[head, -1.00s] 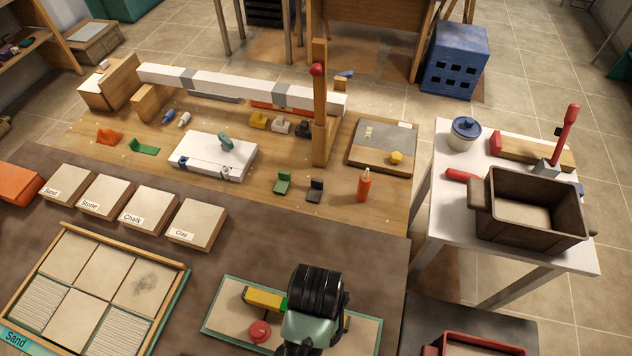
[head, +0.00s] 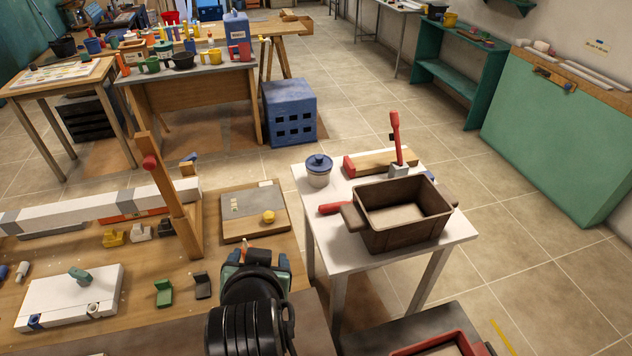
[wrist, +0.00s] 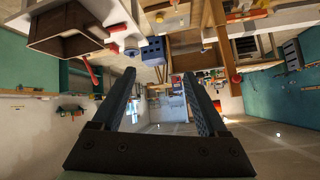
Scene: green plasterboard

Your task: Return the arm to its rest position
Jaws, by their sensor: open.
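My gripper shows in the wrist view (wrist: 160,95) with its two dark fingers spread apart and nothing between them. The wrist picture looks out over the room, which appears upside down. In the head view my arm (head: 250,305) rises at the bottom centre, in front of the wooden bench and left of the white side table. The fingertips are hidden there behind the arm links.
The white table (head: 300,185) holds a brown bin (head: 395,225), a blue-lidded jar (head: 319,172) and a red-handled tool (head: 396,140). The workbench (head: 140,290) carries a white beam and a wooden post (head: 170,200). Tiled floor (head: 530,235) is open at right.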

